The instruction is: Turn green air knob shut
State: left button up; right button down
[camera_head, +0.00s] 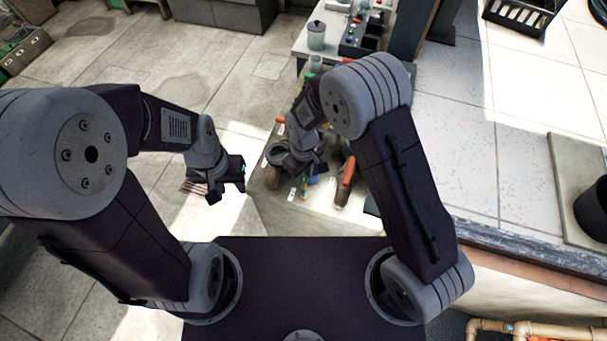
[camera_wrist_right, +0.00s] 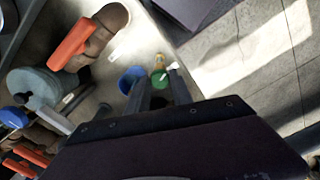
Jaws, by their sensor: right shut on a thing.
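The green air knob (camera_wrist_right: 158,77) shows in the right wrist view between the fingertips of my right gripper (camera_wrist_right: 160,88), which is shut on it. A small white mark or pointer shows by the knob. The fingers cover part of it. In the head view my right gripper (camera_head: 305,172) is over the panel top (camera_head: 325,212), and the green knob is hidden beneath it. My left gripper (camera_head: 241,178) hangs in the air left of the panel, away from the knob; its jaw gap is unclear.
A blue knob (camera_wrist_right: 130,78) sits just left of the green one. Brown pipework with an orange handle (camera_wrist_right: 72,43), a grey-blue round fitting (camera_wrist_right: 32,88) and more orange handles (camera_wrist_right: 28,158) crowd the left side. A bench with a lidded pot (camera_head: 316,36) stands behind.

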jog(key=shift+w+r+m, duration=0.15)
jog(key=shift+m, duration=1.75)
jog(key=c, duration=1.3)
grip_release()
jog(key=shift+o, duration=0.9)
jog(key=shift+b, duration=0.3)
jog(key=shift+r, duration=0.3)
notch_tip(320, 180, up, 8)
jog(key=b, duration=0.2)
jog(key=shift+r, duration=0.2)
